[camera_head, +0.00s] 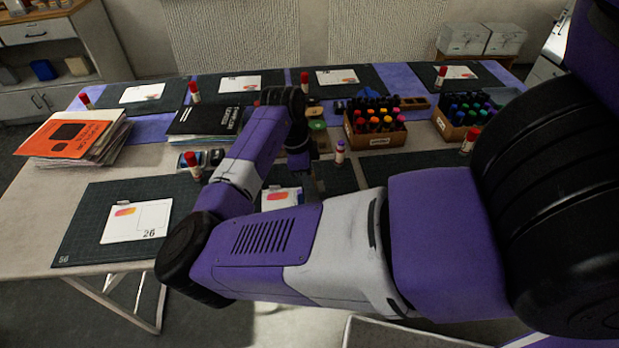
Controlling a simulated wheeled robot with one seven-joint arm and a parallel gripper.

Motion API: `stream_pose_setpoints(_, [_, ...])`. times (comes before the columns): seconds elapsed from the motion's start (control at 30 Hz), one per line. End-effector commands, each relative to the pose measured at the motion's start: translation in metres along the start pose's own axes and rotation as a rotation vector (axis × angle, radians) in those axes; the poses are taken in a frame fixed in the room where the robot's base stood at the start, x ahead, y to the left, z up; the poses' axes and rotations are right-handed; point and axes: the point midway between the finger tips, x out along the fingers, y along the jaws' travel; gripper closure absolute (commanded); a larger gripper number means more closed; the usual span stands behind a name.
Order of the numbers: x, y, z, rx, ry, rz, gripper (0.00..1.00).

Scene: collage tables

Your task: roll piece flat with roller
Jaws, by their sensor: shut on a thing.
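My arm reaches over the table, and my gripper (313,186) points down near the middle of the front row. Its fingers are mostly hidden behind my arm. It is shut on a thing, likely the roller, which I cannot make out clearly. Just left of it, a white card (280,200) with orange and pink pieces on it shows in part above my forearm. Whether one of these pieces is raised or flat is too small to tell. Another white card marked 26 (137,222), with an orange-pink piece at its upper left, lies on the front left dark mat (84,225).
Two boxes of bottles (364,142) (448,130) stand at right. Orange-topped papers (65,138) lie at left, dark books (205,122) behind. My arm covers the front middle.

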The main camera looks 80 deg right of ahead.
Motion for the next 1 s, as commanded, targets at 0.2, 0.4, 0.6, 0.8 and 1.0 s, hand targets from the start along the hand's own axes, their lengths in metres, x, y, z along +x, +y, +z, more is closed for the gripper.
stream_pose_setpoints(0.2, [-0.001, -0.0002, -0.0002, 0.0, 0.0, -0.001, 1.0])
stream_pose_setpoints(0.4, [-0.001, -0.0002, -0.0002, 0.0, 0.0, -0.001, 1.0])
stream_pose_setpoints(0.6, [0.0002, -0.0002, 0.0, 0.0, 0.0, -0.001, 1.0])
stream_pose_setpoints(0.8, [0.0029, -0.0001, 0.0006, 0.0, 0.0, -0.001, 1.0])
stream_pose_setpoints(1.0, [0.0056, -0.0001, 0.0012, 0.0, 0.0, -0.001, 1.0])
